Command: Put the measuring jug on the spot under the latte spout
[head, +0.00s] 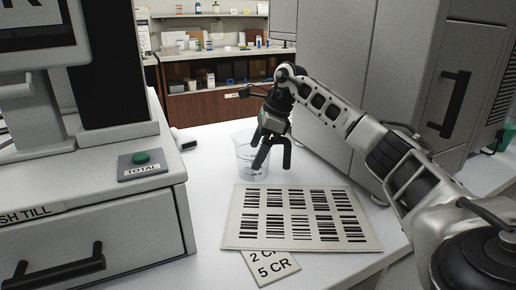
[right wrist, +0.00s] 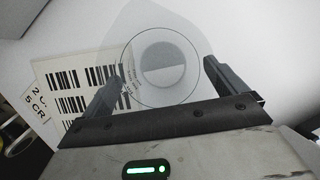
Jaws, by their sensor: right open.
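The clear glass measuring jug (head: 243,161) stands upright on the white counter, behind the barcode card. My right gripper (head: 272,160) is open, with its fingers pointing down at the jug's right side in the head view. In the right wrist view the jug (right wrist: 168,65) is seen from above as a round rim, lying between the two spread fingertips (right wrist: 160,78). I cannot tell whether a finger touches the glass. My left gripper is not in view. No latte spout or spot under it can be made out.
A barcode card (head: 228,238) lies in front of the jug, with a price card (head: 270,267) partly under it. The cash till (head: 120,225) with a green TOTAL button (head: 141,157) stands left. A large grey cabinet (head: 400,70) stands behind my right arm.

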